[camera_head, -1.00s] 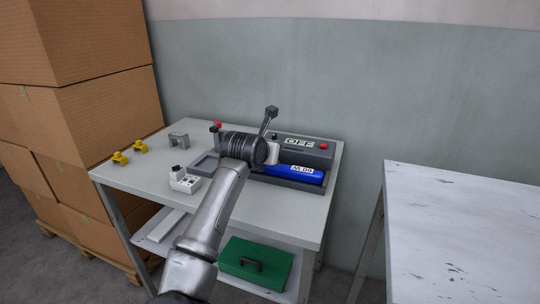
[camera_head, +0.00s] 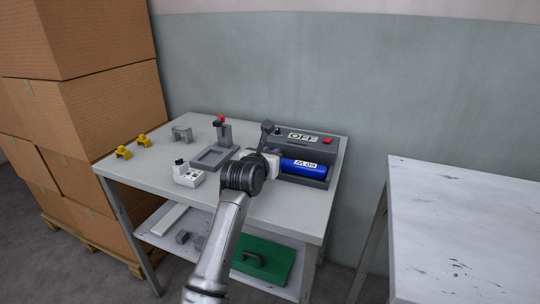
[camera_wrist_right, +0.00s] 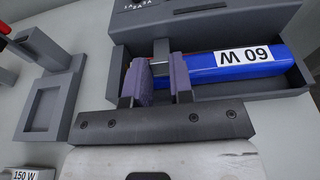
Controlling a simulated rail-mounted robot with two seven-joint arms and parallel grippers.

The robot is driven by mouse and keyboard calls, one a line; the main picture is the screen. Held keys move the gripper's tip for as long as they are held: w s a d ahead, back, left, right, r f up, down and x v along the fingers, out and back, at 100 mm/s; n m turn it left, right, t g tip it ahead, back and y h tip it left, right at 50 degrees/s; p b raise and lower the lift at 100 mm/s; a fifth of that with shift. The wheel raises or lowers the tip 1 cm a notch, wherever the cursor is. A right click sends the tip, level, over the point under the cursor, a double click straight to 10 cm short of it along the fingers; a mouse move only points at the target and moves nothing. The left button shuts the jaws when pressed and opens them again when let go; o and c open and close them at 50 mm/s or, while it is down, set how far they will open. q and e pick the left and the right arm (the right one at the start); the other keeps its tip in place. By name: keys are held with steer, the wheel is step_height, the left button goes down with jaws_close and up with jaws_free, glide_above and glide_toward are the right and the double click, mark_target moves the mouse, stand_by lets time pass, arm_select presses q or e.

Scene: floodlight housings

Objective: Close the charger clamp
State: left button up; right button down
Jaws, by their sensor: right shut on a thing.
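The grey charger (camera_head: 318,145) stands at the back right of the table, with OFF on its display. A blue battery (camera_head: 303,166) with a 60 W label lies in its bay and also shows in the right wrist view (camera_wrist_right: 275,68). My right gripper (camera_wrist_right: 165,85) has its purple fingers at the battery's left end, on either side of the grey clamp lever (camera_wrist_right: 161,50), shut on it. How far the clamp is turned is unclear. My left gripper is out of view.
Left of the charger is a grey fixture (camera_head: 210,158) with a red-topped post. A white socket block (camera_head: 187,174), a grey bracket (camera_head: 181,134) and two yellow pieces (camera_head: 124,152) stand further left. A green case (camera_head: 262,260) is on the lower shelf. A separate white table is at right.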

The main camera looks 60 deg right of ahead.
steer(key=c, duration=1)
jaws_free()
steer(key=shift+s+a+r, duration=0.1)
steer(key=shift+a, duration=0.45)
steer(key=v, duration=1.2)
steer(key=shift+s+a, duration=0.2)
steer(key=shift+a, duration=0.05)
steer(key=shift+r, duration=0.1)
